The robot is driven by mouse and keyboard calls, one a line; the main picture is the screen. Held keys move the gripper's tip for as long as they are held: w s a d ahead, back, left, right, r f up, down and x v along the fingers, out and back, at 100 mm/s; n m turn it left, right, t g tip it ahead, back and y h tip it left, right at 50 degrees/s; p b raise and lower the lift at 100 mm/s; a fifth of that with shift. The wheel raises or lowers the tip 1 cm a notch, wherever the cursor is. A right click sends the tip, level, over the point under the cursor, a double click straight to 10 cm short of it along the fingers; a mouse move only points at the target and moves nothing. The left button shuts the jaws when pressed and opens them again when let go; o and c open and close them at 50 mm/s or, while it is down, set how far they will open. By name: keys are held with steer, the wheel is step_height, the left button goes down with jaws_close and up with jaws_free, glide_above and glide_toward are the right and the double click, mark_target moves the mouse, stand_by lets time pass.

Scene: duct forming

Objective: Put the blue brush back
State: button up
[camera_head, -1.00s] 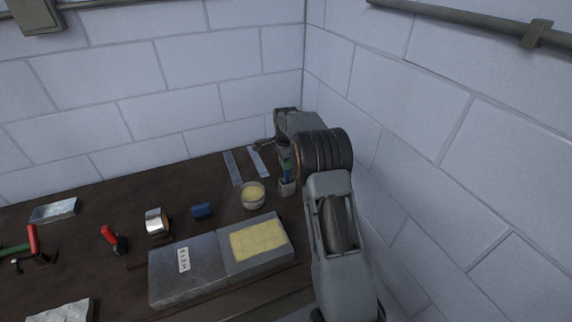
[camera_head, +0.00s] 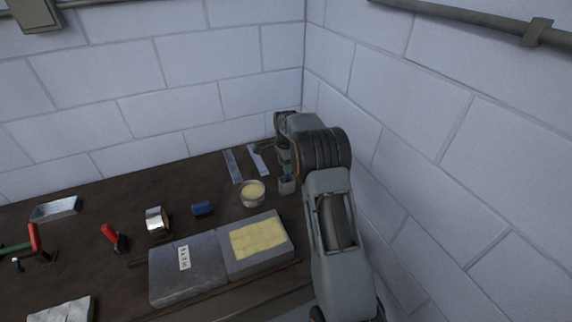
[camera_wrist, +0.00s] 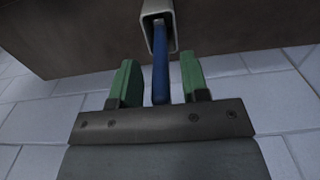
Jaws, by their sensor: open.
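The blue brush (camera_wrist: 161,75) stands with one end inside a small square holder (camera_wrist: 146,10) in the wrist view. The holder also shows in the head view (camera_head: 287,186), upright on the bench near its right end. My gripper (camera_wrist: 158,72) is open, with a green finger on each side of the blue handle and a gap on both sides. In the head view my gripper (camera_head: 284,156) is just above and behind the holder, and the arm hides most of it. The brush's end inside the holder is hidden.
A round tub with yellowish content (camera_head: 252,194) stands just left of the holder. Grey blocks, one with a yellow pad (camera_head: 258,238), lie in front. Two metal strips (camera_head: 233,167) lie behind. A tape roll (camera_head: 157,222) and a small blue block (camera_head: 202,209) are farther left. Walls close the corner.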

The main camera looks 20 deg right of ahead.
step_height(320, 180, up, 12)
steer(key=shift+f+b, duration=0.1)
steer(key=shift+b, duration=0.5)
steer(key=s+a+r+n+t, duration=0.1)
steer(key=s+a+r+n, duration=0.4)
steer(key=s+r, duration=0.25)
steer(key=s+a+f+n+t, duration=0.1)
steer(key=s+a+n, duration=0.1)
steer(key=s+n, duration=0.2)
steer(key=s+a+f+n+t, duration=0.1)
steer(key=s+n, duration=0.3)
steer(key=s, duration=0.7)
steer(key=s+a+f+n+t, duration=0.1)
steer(key=s+a+f+n, duration=0.2)
steer(key=s, duration=0.5)
steer(key=shift+a+n+t, duration=0.3)
steer(key=shift+a+n, duration=0.15)
steer(key=shift+n, duration=0.55)
steer(key=shift+s, duration=0.2)
